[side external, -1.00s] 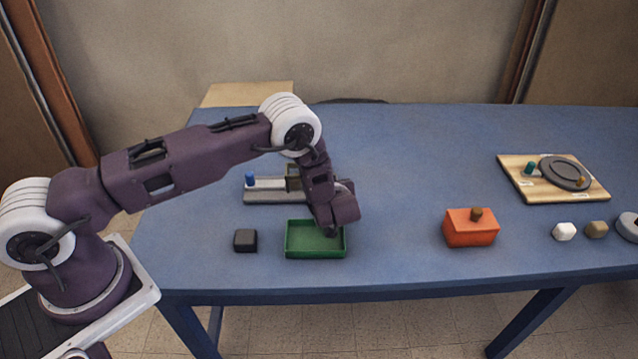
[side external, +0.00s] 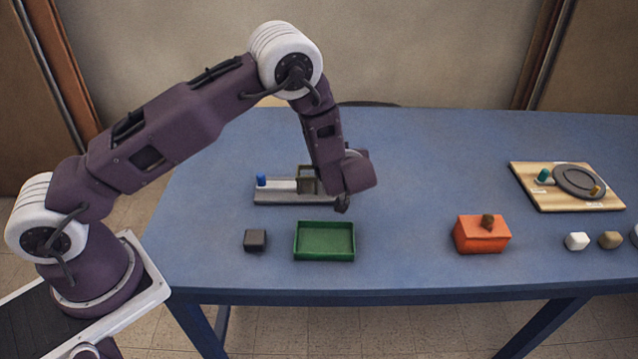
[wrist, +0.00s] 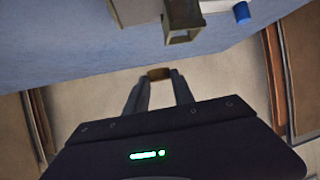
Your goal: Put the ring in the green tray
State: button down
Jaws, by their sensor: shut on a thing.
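The green tray (side external: 324,255) stands on the blue table near its front edge, and its visible floor is empty. My gripper (side external: 342,205) is above the table, behind and a little right of the tray. In the wrist view my gripper (wrist: 158,88) has its fingers closed on a small brown thing (wrist: 158,73) at the tips. Only a little of that thing shows, so I cannot tell whether it is the ring. A pale grey round thing (side external: 635,234) is cut off at the right edge of the side view.
A black block (side external: 255,240) lies left of the tray. A grey slider base (side external: 275,198) with a blue knob and brown frame stands behind it.

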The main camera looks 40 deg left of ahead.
jog(key=s+d+r, duration=0.3)
jog(key=s+r, duration=0.6)
jog(key=s, duration=0.5)
jog(key=n+g+y, duration=0.1)
jog(key=n+g, duration=0.2)
send_over(316, 249)
notch_tip(316, 249, down, 12)
notch_tip(316, 249, down, 10)
jog(key=shift+r, duration=0.25)
jog(key=shift+f, duration=0.2)
jog(key=shift+s+f, duration=0.1)
